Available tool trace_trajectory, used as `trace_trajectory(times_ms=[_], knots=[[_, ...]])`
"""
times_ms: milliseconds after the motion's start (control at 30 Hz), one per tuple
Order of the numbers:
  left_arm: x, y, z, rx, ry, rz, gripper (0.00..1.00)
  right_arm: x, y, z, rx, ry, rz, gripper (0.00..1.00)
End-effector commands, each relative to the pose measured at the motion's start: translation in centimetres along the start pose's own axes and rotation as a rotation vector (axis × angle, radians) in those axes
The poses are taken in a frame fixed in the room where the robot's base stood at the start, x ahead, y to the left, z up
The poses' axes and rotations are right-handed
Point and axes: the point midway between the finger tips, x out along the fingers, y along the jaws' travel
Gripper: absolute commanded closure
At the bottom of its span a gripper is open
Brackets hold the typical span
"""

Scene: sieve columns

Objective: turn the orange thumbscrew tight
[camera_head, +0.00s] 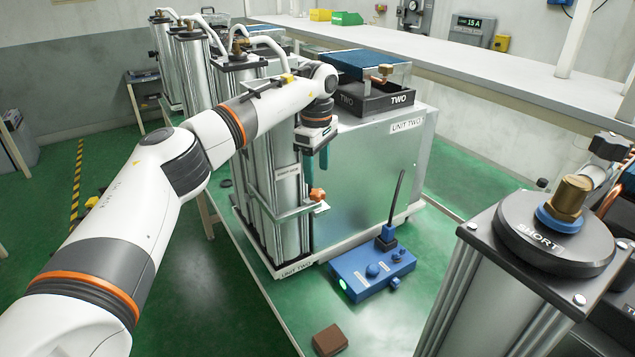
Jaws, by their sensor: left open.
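The orange thumbscrew (317,194) sits on the front of a metal clamp bracket around the silver columns of unit two. My left gripper (316,172) points down just above the thumbscrew, with its teal fingers apart. The fingers look empty, and their tips end close over the screw; I cannot tell whether they touch it. My left arm reaches in from the lower left. My right gripper is not in view.
A grey cabinet marked UNIT TWO (375,170) stands right behind the columns. A blue control box (372,272) with a green light and a brown block (330,340) are on the green surface below. A column capped SHORT (555,235) stands at the near right.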

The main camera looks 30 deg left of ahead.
Motion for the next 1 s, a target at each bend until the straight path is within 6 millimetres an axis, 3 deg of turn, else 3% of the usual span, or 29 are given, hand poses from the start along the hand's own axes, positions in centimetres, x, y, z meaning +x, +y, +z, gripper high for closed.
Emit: trace_trajectory(times_ms=[300, 700, 767, 1000], knots=[[4.8, 0.0, 0.0, 0.001, 0.000, 0.002, 0.45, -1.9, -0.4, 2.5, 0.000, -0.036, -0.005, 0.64], [5.9, 0.0, 0.0, 0.001, 0.000, 0.000, 0.45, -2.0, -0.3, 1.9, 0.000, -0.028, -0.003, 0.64], [5.9, 0.0, 0.0, 0.001, 0.000, 0.000, 0.52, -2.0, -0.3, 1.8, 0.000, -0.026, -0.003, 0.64], [5.9, 0.0, 0.0, 0.001, 0.000, 0.000, 0.90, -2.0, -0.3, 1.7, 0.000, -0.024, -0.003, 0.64]])
